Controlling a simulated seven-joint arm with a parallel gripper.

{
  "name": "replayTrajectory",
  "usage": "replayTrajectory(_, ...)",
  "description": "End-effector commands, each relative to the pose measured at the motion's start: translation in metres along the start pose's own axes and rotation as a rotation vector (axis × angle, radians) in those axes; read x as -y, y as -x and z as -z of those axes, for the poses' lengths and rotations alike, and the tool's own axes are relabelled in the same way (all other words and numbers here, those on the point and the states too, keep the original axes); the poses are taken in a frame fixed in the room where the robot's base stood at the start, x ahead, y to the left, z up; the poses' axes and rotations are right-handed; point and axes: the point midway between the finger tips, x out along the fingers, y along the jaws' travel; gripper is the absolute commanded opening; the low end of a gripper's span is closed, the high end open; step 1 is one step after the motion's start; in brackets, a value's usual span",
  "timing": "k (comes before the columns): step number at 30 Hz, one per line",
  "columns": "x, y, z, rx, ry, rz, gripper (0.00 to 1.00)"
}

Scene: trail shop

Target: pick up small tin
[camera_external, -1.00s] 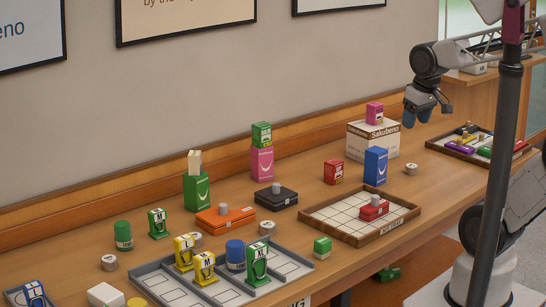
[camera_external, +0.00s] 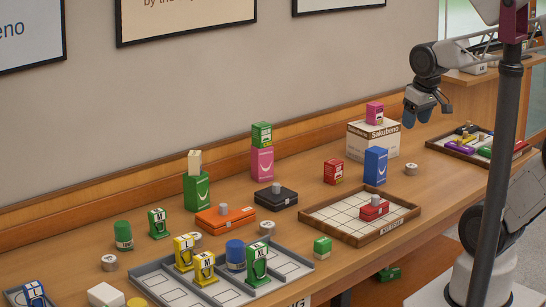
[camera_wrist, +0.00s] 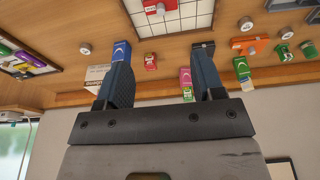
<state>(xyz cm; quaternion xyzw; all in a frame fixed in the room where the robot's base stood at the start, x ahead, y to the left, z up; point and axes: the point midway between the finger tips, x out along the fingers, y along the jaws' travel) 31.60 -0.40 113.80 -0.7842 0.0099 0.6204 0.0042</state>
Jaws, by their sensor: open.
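Several small round silver tins stand on the wooden table: one tin (camera_external: 411,168) right of the blue box, one (camera_external: 267,228) by the grey tray's back edge, and one (camera_external: 109,262) at the left; another is partly hidden behind the yellow pieces. I cannot tell which one the task names. In the wrist view a tin (camera_wrist: 85,48) shows at upper left and another (camera_wrist: 246,24) at upper right. My gripper (camera_external: 418,116) hangs above the table's far right part, behind that right-hand tin. In the wrist view its fingers (camera_wrist: 162,65) are apart with nothing held between them.
A wooden tray (camera_external: 345,229) holds a red case with a silver top. A grey divided tray (camera_external: 222,293) holds green, yellow and blue pieces. A white carton (camera_external: 372,145), a blue box (camera_external: 376,167) and a red box (camera_external: 333,172) stand near my gripper. The wall runs along the back.

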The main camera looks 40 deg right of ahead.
Motion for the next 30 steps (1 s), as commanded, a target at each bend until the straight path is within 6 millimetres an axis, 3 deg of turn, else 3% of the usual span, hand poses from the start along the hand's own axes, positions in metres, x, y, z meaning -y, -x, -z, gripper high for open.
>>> replayTrajectory(14,0.0000,0.0000,0.0000,0.000,0.000,0.000,0.62)
replayTrajectory(18,0.0000,0.0000,0.0000,0.000,0.000,0.000,0.80)
replayTrajectory(30,0.0015,-0.0013,0.0038,0.003,0.008,0.001,0.80)
